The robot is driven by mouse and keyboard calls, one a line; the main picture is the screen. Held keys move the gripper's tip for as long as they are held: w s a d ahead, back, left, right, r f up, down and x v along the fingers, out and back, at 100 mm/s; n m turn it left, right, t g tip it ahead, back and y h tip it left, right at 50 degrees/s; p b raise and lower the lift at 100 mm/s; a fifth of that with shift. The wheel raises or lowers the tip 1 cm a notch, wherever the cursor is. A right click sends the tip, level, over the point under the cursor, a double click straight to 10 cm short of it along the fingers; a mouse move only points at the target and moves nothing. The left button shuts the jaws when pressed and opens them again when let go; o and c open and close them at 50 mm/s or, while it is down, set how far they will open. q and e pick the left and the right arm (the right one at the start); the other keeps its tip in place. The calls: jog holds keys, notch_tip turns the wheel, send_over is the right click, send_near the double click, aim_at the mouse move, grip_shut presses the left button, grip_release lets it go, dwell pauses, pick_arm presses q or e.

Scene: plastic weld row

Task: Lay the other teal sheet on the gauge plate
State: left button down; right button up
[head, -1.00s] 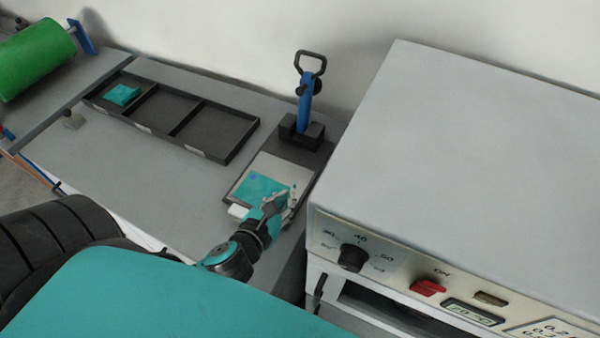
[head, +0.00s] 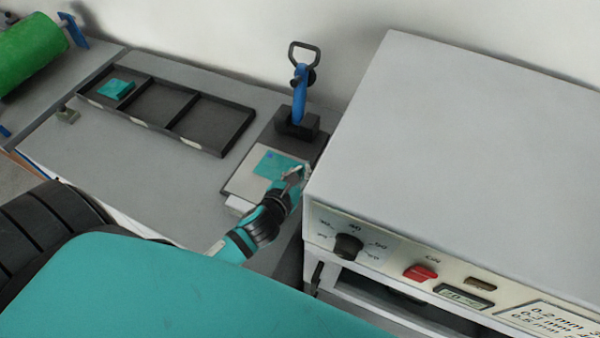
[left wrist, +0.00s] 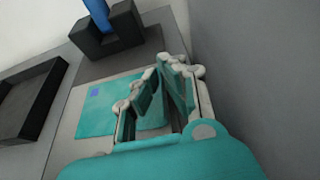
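The gauge plate (head: 240,184) is a pale plate on a dark base, with an upright blue-handled clamp (head: 299,95) at its back. A teal sheet (head: 272,163) with a small blue mark is over the plate, and it also shows in the left wrist view (left wrist: 105,115). I cannot tell whether it touches the plate or covers another sheet. My left gripper (head: 294,174) is at the sheet's right edge, its fingertips (left wrist: 161,68) close together, shut on that edge. The fingers hide the sheet's right side. My right gripper is not in view.
A dark three-compartment tray (head: 160,124) stands at the back left, with teal pieces (head: 115,89) in its left compartment; the other two look empty. A large grey machine (head: 450,150) with a knob and red switch stands close to the plate's right.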

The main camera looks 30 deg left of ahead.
pick_arm(q)
jog(key=c, duration=1.5)
grip_release()
jog(key=shift+s, duration=0.15)
jog(key=b+v, duration=0.1)
jog(key=v, duration=1.1)
